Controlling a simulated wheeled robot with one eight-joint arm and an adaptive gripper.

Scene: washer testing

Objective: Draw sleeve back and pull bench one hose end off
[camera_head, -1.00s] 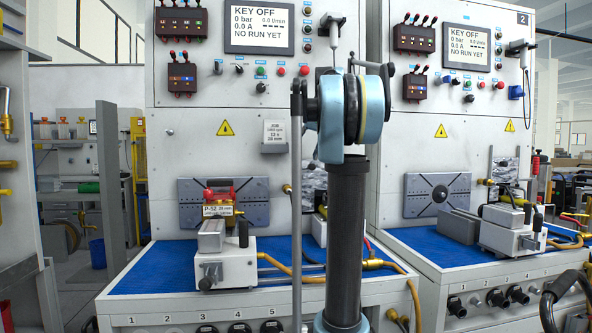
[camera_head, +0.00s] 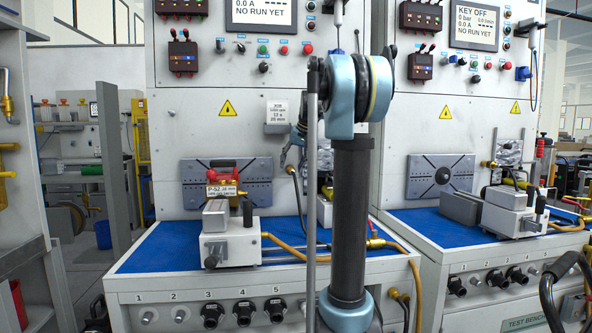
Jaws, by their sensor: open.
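Bench one is the near bench with a blue top (camera_head: 150,255). A yellow hose (camera_head: 290,246) leaves a brass fitting at the right of a grey pump block (camera_head: 228,246) and runs right behind my arm. A brass coupling (camera_head: 376,243) with a hose sits right of my arm; I cannot make out which part is the sleeve. Another brass fitting (camera_head: 327,190) shows on the back panel, partly hidden by my arm. My gripper (camera_head: 290,158) is a small dark shape left of my arm, before the back panel, open and apart from the pump; its fingertips are hard to make out.
A red-handled unit (camera_head: 223,178) labelled P-52 stands behind the pump block. A second bench (camera_head: 420,222) with a similar pump is at right. Black knobs (camera_head: 243,312) line the near front edge. The blue top's left part is clear.

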